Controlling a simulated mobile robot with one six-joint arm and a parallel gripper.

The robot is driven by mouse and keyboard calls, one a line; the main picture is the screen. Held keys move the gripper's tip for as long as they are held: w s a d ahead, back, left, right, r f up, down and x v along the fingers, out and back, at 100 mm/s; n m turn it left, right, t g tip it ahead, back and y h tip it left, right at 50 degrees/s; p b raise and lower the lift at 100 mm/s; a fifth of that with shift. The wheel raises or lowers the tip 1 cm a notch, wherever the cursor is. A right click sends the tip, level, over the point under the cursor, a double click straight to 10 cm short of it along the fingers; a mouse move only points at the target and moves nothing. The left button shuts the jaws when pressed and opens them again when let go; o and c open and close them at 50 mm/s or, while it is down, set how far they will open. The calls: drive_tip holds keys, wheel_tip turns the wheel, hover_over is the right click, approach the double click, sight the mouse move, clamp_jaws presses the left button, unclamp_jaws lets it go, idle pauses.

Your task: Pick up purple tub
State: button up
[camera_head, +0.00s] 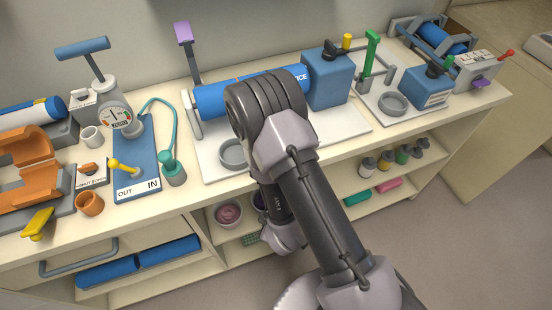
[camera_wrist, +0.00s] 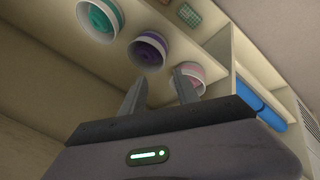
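The purple tub (camera_wrist: 147,52), white-rimmed with purple contents, stands in the middle of a row of tubs in the wrist view. In the head view only a sliver of it (camera_head: 258,202) shows on the upper open shelf beside my arm. My gripper (camera_wrist: 160,84) is open and empty. Its two fingers point toward the row, and the purple tub appears beyond and between the fingertips, apart from them. The right finger overlaps the pink tub (camera_wrist: 194,70). My fingertips are hidden in the head view.
A teal tub (camera_wrist: 98,18) stands on the other side of the purple one. The crowded countertop (camera_head: 335,122) overhangs the shelf. Small bottles (camera_head: 385,162) stand farther right.

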drive_tip(key=b, duration=0.5)
approach(260, 211)
drive_tip(key=x, duration=0.3)
drive_tip(key=b+x, duration=0.3)
drive_tip(key=x, duration=0.3)
drive_tip(key=shift+s+f+b, duration=0.1)
drive_tip(key=shift+b, duration=0.2)
clamp_jaws()
